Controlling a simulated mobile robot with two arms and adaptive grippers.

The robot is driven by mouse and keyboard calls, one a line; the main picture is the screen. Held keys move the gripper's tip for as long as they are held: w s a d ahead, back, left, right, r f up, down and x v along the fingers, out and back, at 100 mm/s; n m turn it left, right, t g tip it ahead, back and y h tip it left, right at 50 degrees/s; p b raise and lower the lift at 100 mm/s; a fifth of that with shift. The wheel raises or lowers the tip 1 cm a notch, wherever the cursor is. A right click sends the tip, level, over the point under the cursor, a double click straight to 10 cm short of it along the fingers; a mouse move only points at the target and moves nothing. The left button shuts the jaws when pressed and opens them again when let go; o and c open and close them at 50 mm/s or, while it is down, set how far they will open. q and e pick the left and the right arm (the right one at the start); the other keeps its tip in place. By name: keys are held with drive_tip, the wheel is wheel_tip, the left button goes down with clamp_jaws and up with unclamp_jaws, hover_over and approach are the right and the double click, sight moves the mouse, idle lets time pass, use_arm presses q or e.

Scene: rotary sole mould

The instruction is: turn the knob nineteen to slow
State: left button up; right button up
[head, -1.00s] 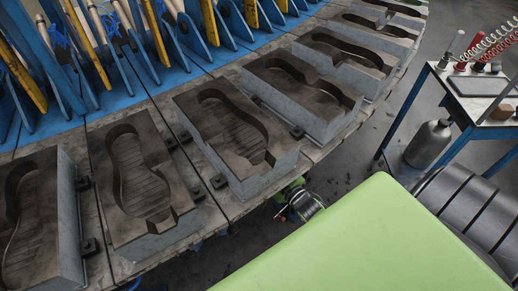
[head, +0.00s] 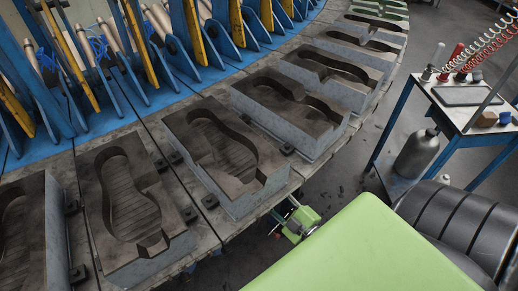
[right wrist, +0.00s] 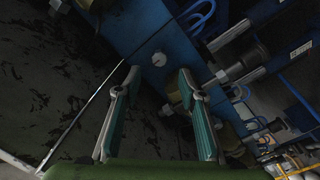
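A small round white dial-like knob (right wrist: 159,59) sits on a blue panel (right wrist: 140,25) in the right wrist view. Its number and markings are too small to read, so I cannot tell whether it is knob nineteen or how it is set. My right gripper (right wrist: 160,72) is open, with its two teal and grey fingers either side of the knob in the picture. Nothing is between the fingers, and the knob appears beyond the tips. I cannot tell the distance. No knob is discernible in the head view. My left gripper is in neither view.
The rotary table carries several grey sole moulds (head: 215,150), with blue and yellow brackets (head: 190,40) behind.

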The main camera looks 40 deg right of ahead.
drive_tip(key=shift+s, duration=1.2)
drive_tip(key=shift+f, duration=0.1)
drive_tip(key=s+a+f+m+g, duration=0.2)
drive_tip(key=s+f+g, duration=0.15)
drive_tip(key=f, duration=0.55)
drive_tip(key=s+a+f+m+g+h, duration=0.15)
drive_tip(key=s+f, duration=0.25)
drive_tip(key=f, duration=0.4)
drive_tip(key=s+a+f+m+g+y, duration=0.1)
drive_tip(key=s+f+g, duration=0.3)
drive_tip(key=f, duration=0.5)
drive_tip(key=s+a+f+m+g, duration=0.1)
drive_tip(key=s+f+g, duration=0.3)
drive_tip(key=s, duration=0.6)
drive_tip(key=s+a+f+m+g, duration=0.2)
drive_tip(key=s+a+f+g, duration=0.2)
drive_tip(key=s+f, duration=0.4)
drive_tip(key=s, duration=0.3)
drive_tip(key=shift+f, duration=0.2)
drive_tip(key=shift+h, duration=0.25)
